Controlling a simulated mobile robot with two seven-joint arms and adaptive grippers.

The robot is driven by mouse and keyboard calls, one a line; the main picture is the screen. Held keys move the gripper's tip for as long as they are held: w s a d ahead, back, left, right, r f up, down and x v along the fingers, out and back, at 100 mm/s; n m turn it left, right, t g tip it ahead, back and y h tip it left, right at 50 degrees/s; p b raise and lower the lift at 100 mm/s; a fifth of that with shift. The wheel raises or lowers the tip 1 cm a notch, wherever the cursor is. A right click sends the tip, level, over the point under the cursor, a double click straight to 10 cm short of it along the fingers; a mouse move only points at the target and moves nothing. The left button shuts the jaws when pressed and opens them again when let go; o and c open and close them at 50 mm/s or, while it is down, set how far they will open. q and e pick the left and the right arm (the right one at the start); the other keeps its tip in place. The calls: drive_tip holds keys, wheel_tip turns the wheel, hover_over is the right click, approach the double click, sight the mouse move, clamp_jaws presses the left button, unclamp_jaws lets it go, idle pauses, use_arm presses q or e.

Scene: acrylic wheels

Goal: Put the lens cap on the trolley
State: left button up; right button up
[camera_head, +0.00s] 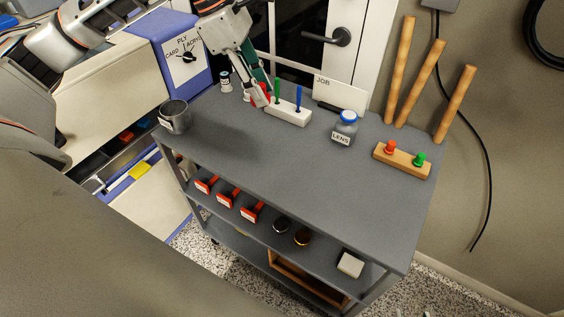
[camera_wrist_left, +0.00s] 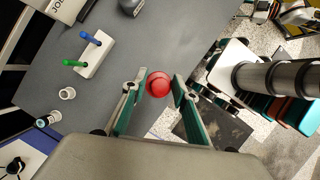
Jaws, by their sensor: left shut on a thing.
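My left gripper (camera_head: 262,94) is over the back left of the grey trolley's top (camera_head: 270,160), beside the white pen block. It is shut on a round red thing (camera_wrist_left: 158,84), which sits between the green-padded fingertips in the left wrist view (camera_wrist_left: 160,90). Part of the red thing (camera_head: 259,88) shows behind a finger in the head view. No label shows on it, so I cannot tell if it is the lens cap. My right gripper is not in view.
On the trolley top are the white pen block (camera_head: 288,113), a LENS jar (camera_head: 345,128) with a blue lid, a metal cup (camera_head: 174,117), a JOB sign (camera_head: 338,95) and a wooden block (camera_head: 402,160) with red and green knobs. The front middle of the top is clear.

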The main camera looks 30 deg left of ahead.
use_arm(q)
drive_tip(key=n, duration=0.1)
drive_tip(key=a+n+t+b, duration=0.1)
drive_tip(key=shift+w+a+f+n+y, duration=0.1)
drive_tip(key=shift+w+a+n+y, duration=0.1)
drive_tip(key=shift+a+n+y, duration=0.1)
drive_tip(key=shift+a+n, duration=0.15)
drive_tip(key=shift+n, duration=0.25)
drive_tip(key=shift+a, duration=0.1)
drive_tip(key=b, duration=0.3)
hover_over(265, 157)
drive_tip(key=s+a, duration=0.1)
drive_tip(key=shift+n, duration=0.3)
drive_tip(key=f, duration=1.4)
drive_tip(key=shift+a+f, duration=0.1)
drive_tip(key=shift+a, duration=0.1)
drive_tip(key=shift+f, duration=2.75)
